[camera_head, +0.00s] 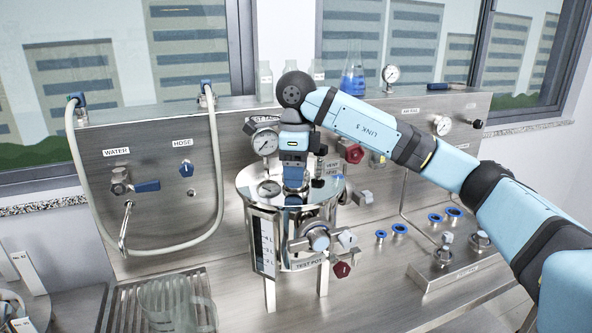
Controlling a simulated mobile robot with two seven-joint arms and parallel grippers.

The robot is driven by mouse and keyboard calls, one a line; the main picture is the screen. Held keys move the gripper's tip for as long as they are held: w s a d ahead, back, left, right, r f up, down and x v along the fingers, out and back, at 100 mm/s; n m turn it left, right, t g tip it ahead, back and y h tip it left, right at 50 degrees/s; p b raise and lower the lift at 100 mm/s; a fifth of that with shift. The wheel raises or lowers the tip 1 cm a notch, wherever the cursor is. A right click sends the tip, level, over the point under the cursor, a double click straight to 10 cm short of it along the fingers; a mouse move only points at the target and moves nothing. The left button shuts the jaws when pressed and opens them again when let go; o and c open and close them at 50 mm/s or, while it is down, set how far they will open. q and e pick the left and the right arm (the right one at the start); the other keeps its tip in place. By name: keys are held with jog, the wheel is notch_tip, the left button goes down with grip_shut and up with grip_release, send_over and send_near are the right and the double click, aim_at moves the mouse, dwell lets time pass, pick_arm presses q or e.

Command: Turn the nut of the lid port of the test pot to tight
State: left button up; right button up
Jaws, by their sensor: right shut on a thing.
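The test pot (262,205) is a shiny steel vessel on legs, with a level strip on its left side and a "TEST POT" label low on its front. My right gripper (294,184) points straight down at the pot's lid (324,190). Its fingers are shut on the nut of the lid port, which the blue gripper body and fingers hide almost wholly. I cannot tell from this view how far the nut is turned. My left gripper is not in view.
A pressure gauge (265,142) stands left of my gripper, with a red knob (354,153) to the right. Valves (318,238) jut from the pot's front. A looped hose (217,170) hangs at left. Blue-ringed fittings (400,229) sit on the bench at right.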

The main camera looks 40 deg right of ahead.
jog(key=shift+r, duration=0.1)
jog(key=o, duration=0.9)
notch_tip(320, 180, up, 14)
jog(key=shift+f+p, duration=0.15)
jog(key=shift+p, duration=0.8)
